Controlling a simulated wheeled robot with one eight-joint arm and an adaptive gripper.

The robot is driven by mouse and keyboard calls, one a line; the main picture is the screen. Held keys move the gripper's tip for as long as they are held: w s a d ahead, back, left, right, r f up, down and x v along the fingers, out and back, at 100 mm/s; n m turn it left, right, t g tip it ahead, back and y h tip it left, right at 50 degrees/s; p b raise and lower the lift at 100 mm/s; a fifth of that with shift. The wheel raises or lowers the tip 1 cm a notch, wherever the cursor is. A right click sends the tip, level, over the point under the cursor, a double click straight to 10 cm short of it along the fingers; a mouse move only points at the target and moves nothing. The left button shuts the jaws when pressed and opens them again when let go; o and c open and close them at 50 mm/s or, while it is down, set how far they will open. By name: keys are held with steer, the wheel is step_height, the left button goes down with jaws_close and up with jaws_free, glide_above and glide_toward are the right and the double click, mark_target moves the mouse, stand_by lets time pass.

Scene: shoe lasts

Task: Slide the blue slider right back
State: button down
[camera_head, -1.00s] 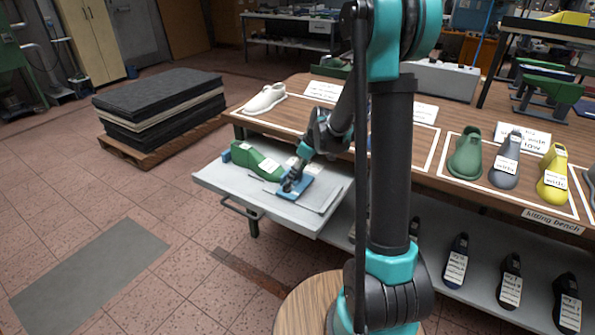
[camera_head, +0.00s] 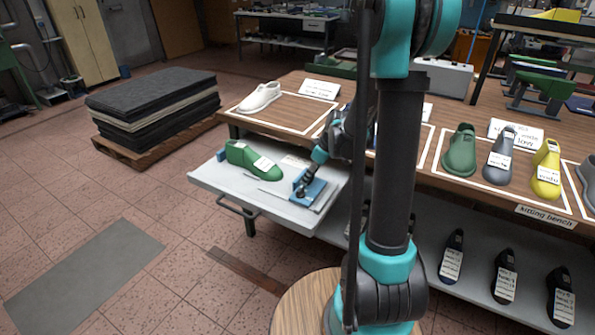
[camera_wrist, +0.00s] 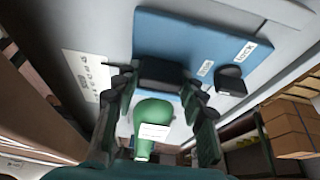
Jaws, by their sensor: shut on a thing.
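The blue slider (camera_head: 317,189) sits at the right end of the pale pull-out shelf (camera_head: 225,185). It is a flat plate with an upright piece on its left side. The slider also fills the top of the wrist view (camera_wrist: 190,35), with a black knob (camera_wrist: 231,80) and a label reading "lock".
A small blue block (camera_head: 221,154) stands at the last's left end. The wooden bench (camera_head: 290,88) behind holds a white last (camera_head: 259,97) and several others on the right. Dark lasts (camera_head: 452,256) stand on the lower shelf. A stacked pallet (camera_head: 153,112) is at left.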

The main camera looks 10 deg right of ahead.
steer(key=shift+s+d, duration=0.55)
steer(key=shift+d, duration=0.2)
steer(key=c, duration=0.9)
jaws_free()
steer(key=shift+r, duration=0.1)
steer(key=v, duration=1.1)
steer(key=shift+s+d+r, duration=0.1)
steer(key=shift+d+r, duration=0.05)
steer(key=shift+r, duration=0.2)
steer(key=s+f+m+h, duration=0.1)
steer(key=s+f+m, duration=0.2)
steer(key=s, duration=0.3)
steer(key=s+f+m+t+h, duration=0.1)
steer(key=s+f+m, duration=0.2)
steer(key=s, duration=0.4)
steer(key=s+f+m+h, duration=0.1)
steer(key=s+f+m, duration=0.2)
steer(key=s, duration=0.3)
steer(key=shift+s+d+m+h, duration=0.15)
steer(key=shift+m+h, duration=0.25)
steer(key=shift+m, duration=0.5)
